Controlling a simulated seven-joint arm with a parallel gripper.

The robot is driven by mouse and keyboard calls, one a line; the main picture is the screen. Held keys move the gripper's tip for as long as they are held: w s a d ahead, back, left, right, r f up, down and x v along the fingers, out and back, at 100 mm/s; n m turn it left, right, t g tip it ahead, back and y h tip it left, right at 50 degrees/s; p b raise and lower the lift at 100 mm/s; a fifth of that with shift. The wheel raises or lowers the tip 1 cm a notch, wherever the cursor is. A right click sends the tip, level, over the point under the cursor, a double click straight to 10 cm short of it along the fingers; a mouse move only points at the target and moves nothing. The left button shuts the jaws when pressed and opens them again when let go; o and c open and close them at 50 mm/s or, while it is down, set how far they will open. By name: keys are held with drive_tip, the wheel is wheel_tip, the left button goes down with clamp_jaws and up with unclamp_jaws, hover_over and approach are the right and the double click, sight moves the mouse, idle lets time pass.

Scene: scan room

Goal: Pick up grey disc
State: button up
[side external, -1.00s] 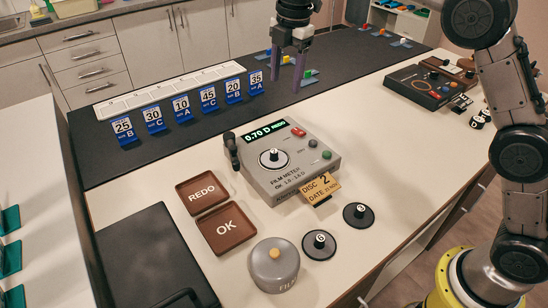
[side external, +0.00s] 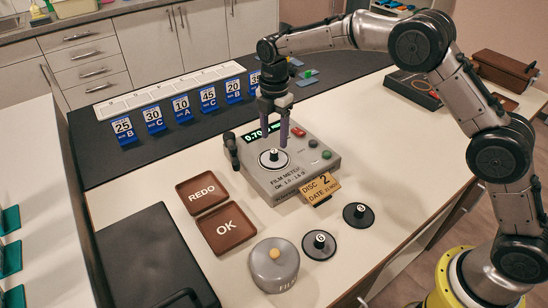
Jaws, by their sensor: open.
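A grey disc (side external: 266,162) with a dark centre and a small numbered black knob lies on top of the film meter (side external: 310,172). My gripper (side external: 273,136) points down over the meter, just above and behind the disc's knob in the picture. Its two fingers are apart and nothing shows between them. The fingers cover part of the meter's lit display. Two dark discs with numbered knobs, one nearer the camera (side external: 312,251) and one to its right (side external: 358,223), lie on the white table in front of the meter.
Brown trays marked REDO (side external: 201,193) and OK (side external: 226,228) stand left of the meter. A grey lidded film pot (side external: 274,272) is at the front. A yellow disc tag (side external: 320,189) leans at the meter's front. Blue numbered stands (side external: 182,110) line the dark mat behind.

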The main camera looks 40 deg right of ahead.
sight(275, 150)
wheel_tip(275, 150, down, 5)
drive_tip(key=shift+s+r, duration=0.1)
drive_tip(key=shift+s, duration=0.05)
clamp_jaws()
idle(0.4)
